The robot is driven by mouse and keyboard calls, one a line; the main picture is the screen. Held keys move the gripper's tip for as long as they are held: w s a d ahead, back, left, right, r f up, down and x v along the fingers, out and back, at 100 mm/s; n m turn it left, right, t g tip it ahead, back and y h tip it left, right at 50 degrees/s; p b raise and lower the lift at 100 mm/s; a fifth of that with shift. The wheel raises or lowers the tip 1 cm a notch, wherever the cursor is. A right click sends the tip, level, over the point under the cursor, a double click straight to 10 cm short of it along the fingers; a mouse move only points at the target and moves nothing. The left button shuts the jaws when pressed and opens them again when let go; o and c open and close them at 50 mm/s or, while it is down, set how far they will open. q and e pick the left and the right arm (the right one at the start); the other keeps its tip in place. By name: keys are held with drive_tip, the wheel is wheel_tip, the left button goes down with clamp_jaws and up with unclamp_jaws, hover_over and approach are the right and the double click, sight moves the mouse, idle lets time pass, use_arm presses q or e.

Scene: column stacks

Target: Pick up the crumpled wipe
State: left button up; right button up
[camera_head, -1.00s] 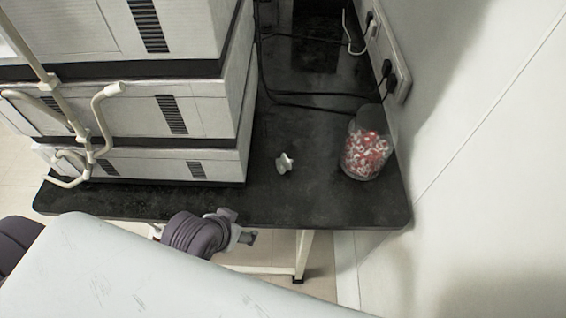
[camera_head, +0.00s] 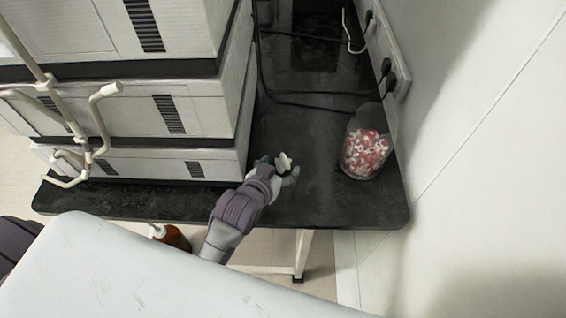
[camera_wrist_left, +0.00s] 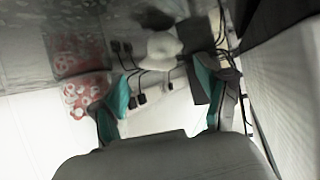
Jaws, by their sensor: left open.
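The crumpled wipe (camera_head: 284,161) is a small white lump on the black bench top, right of the stacked units. My left gripper (camera_head: 278,169) is open at the wipe, with one fingertip to its left and the other to its right and nearer the front edge. In the left wrist view the wipe (camera_wrist_left: 164,48) lies just beyond and between the teal-padded fingertips of the open gripper (camera_wrist_left: 163,82). I cannot tell whether a finger touches it. My right gripper is not in view.
A clear jar of red and white pieces (camera_head: 366,154) stands to the right on the bench (camera_head: 325,205). White stacked units (camera_head: 150,165) with pale tubing stand close on the left. Black cables (camera_head: 310,103) run behind. A brown bottle (camera_head: 174,237) shows below the bench edge.

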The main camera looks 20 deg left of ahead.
sight(282, 161)
use_arm(q)
drive_tip(key=x, duration=0.6)
drive_tip(key=shift+w+a+r, duration=0.1)
drive_tip(key=shift+w+a, duration=0.2)
drive_tip(key=shift+w, duration=0.05)
drive_tip(key=shift+s, duration=0.1)
drive_tip(key=c, duration=0.8)
